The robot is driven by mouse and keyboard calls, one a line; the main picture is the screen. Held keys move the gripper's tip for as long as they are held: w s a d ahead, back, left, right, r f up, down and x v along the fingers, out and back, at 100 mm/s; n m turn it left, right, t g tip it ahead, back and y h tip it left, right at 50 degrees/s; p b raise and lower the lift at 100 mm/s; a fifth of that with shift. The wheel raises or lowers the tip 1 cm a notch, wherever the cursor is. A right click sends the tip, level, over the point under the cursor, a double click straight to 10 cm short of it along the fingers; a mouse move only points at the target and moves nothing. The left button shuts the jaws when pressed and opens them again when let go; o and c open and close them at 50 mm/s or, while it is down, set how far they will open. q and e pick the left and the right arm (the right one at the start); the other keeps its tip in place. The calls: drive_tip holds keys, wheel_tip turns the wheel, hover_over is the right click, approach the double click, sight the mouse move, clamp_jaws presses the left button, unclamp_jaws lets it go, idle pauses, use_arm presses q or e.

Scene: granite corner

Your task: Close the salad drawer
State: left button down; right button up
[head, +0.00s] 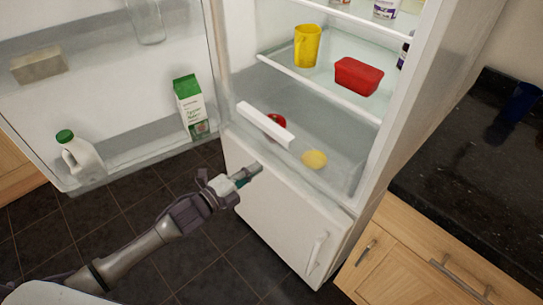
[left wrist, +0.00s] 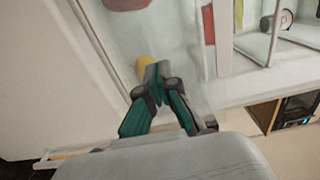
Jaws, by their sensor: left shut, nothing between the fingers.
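The salad drawer is a clear bin low in the fridge, with a white front strip (head: 265,124) along its top front edge. A red round item (head: 276,121) shows partly behind the strip, and a yellow item (head: 314,159) lies in the drawer. How far the drawer stands out is hard to tell. My left gripper (head: 258,170) is shut and empty, just below and in front of the strip, near the top of the lower white door. In the left wrist view its fingertips (left wrist: 154,68) are together, near the yellow item (left wrist: 144,66). My right gripper is not in view.
The fridge door stands open at the left, holding a green-and-white carton (head: 189,105) and a milk jug (head: 78,155). A yellow cup (head: 307,46) and a red container (head: 358,76) stand on the shelf above. A dark counter (head: 455,165) is at the right.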

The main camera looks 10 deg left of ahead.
sight(278, 153)
use_arm(q)
drive_tip(key=x, duration=0.6)
drive_tip(key=shift+w+d, duration=0.25)
drive_tip(key=shift+w, duration=0.05)
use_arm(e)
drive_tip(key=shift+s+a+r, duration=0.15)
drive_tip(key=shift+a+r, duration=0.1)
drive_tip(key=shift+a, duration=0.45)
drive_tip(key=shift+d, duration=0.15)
